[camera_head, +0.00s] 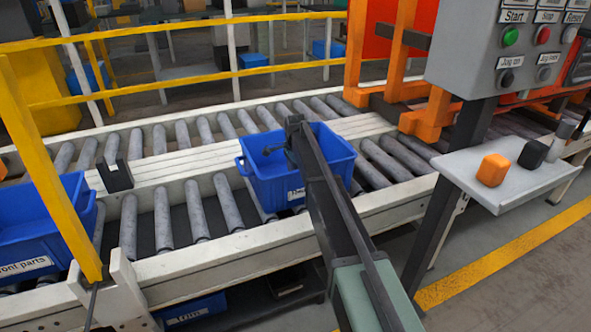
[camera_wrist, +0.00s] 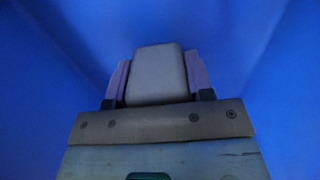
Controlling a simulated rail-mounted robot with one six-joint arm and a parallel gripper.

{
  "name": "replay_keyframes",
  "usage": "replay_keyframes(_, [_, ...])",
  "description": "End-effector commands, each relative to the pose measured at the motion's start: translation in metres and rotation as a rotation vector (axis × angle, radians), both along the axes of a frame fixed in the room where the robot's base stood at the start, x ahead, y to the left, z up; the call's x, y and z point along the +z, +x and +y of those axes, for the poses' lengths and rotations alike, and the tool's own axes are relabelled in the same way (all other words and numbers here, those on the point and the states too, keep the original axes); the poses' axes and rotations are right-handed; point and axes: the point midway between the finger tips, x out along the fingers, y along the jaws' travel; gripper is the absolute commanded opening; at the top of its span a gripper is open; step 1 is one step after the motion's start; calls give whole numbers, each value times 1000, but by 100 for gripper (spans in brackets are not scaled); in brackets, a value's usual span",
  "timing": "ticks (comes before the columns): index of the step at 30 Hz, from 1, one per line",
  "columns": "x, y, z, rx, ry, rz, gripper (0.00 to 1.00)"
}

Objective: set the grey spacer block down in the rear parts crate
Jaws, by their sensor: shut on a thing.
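The grey spacer block (camera_wrist: 158,75) sits between the two fingers of my gripper (camera_wrist: 157,80) in the wrist view, and the gripper is shut on it. Blue walls fill the view around the block, so it is inside or just over a blue crate. In the head view my arm reaches over the middle blue crate (camera_head: 262,182) on the roller conveyor. The arm hides part of this crate and its label, so I cannot read the whole label. The block does not show in the head view. I cannot tell whether it touches the crate floor.
Another blue crate (camera_head: 35,232), labelled "Front parts", stands at the left. A small black box (camera_head: 115,177) sits on the conveyor's middle rail between the crates. A yellow post (camera_head: 50,170) rises at the left. A control box (camera_head: 510,45) and a shelf (camera_head: 505,180) with orange and black blocks stand right.

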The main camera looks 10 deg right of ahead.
Motion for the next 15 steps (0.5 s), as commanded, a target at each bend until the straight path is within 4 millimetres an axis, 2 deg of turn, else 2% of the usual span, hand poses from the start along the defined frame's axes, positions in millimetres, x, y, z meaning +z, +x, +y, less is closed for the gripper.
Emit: replay_keyframes(15, [-9,0,0,0,0,0,23])
